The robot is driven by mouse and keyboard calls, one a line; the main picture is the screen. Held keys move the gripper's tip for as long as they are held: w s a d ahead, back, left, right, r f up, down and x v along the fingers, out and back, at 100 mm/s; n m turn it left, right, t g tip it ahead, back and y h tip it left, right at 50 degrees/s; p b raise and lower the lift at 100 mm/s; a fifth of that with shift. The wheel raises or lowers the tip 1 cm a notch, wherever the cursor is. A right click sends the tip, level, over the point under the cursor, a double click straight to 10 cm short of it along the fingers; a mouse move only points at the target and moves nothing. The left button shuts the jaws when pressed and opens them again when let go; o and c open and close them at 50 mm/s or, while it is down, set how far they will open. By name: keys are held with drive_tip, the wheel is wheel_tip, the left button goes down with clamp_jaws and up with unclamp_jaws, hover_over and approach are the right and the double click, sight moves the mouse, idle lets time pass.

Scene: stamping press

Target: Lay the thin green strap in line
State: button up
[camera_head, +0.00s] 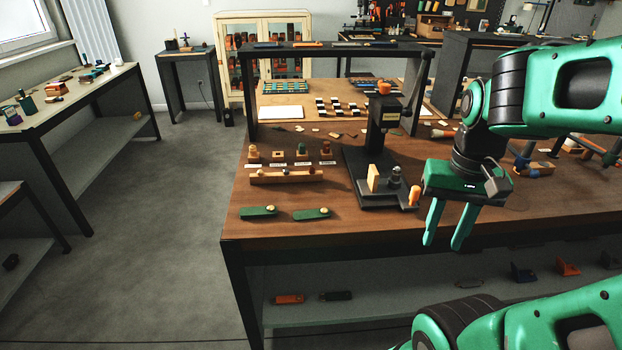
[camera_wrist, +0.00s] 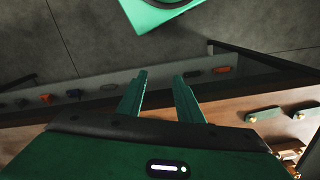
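Two green straps lie flat and apart near the front left of the brown table, each with a small pale or brass stud: a left strap (camera_head: 258,212) and a right strap (camera_head: 312,213). The right one looks slightly slimmer, but I cannot tell thickness for certain. Both also show at the right of the wrist view, one strap (camera_wrist: 263,115) nearer the fingers and another strap (camera_wrist: 307,110) farther out. My gripper (camera_head: 442,246) points down near the table's front edge, right of both straps. Its fingers (camera_wrist: 160,78) are apart with nothing between them.
A black hand press (camera_head: 384,150) with an orange knob stands behind the straps to the right. A wooden rail (camera_head: 287,177) with small stamps behind it lies farther back. The front strip between the straps and my gripper is clear. A lower shelf (camera_head: 400,310) holds small parts.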

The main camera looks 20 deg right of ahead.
drive_tip(key=w+a+r+m, duration=0.2)
drive_tip(key=w+a+m, duration=0.4)
drive_tip(key=w, duration=0.7)
drive_tip(key=m, duration=0.7)
hover_over(312, 213)
drive_tip(key=shift+r, duration=0.15)
drive_tip(key=shift+f, duration=3.45)
drive_tip(key=shift+r, duration=0.1)
drive_tip(key=c, duration=0.7)
